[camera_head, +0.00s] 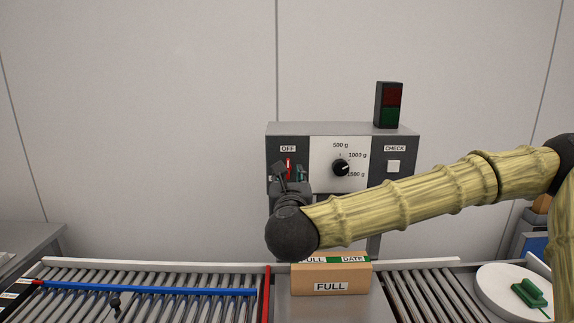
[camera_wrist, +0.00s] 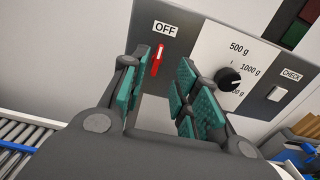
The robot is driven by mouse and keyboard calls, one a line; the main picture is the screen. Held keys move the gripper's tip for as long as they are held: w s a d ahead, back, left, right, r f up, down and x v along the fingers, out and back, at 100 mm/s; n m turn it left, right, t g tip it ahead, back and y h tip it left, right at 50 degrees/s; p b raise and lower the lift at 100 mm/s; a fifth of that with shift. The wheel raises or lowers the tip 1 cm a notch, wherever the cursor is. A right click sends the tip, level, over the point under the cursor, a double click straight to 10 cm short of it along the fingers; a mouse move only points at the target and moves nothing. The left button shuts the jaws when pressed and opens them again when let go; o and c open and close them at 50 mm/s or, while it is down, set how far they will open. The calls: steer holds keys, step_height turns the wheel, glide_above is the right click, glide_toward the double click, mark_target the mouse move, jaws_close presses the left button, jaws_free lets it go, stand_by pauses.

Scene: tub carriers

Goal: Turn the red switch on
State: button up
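The red switch (camera_head: 288,166) is a small lever under an OFF label on the left of a grey control box (camera_head: 322,183). In the wrist view the red switch (camera_wrist: 158,59) stands a little tilted, its upper end toward the OFF label. My gripper (camera_head: 288,172) is in front of the left part of the box. In the wrist view my gripper (camera_wrist: 168,80) is open, its green pads apart. The switch shows between the fingers, close to the left one; I cannot tell whether they touch. The label below the switch is mostly hidden.
A black knob (camera_head: 341,168) and a white CHECK button (camera_head: 393,166) are right of the switch. A dark lamp unit (camera_head: 388,105) stands on the box. Below are a FULL carton (camera_head: 330,280), roller conveyors (camera_head: 180,280) and a white round plate (camera_head: 500,300).

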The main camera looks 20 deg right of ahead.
mark_target(288, 166)
steer(key=p+x, duration=0.2)
steer(key=x, duration=0.6)
steer(key=shift+w, duration=0.3)
steer(key=shift+c, duration=0.4)
steer(key=shift+f, duration=0.1)
jaws_close()
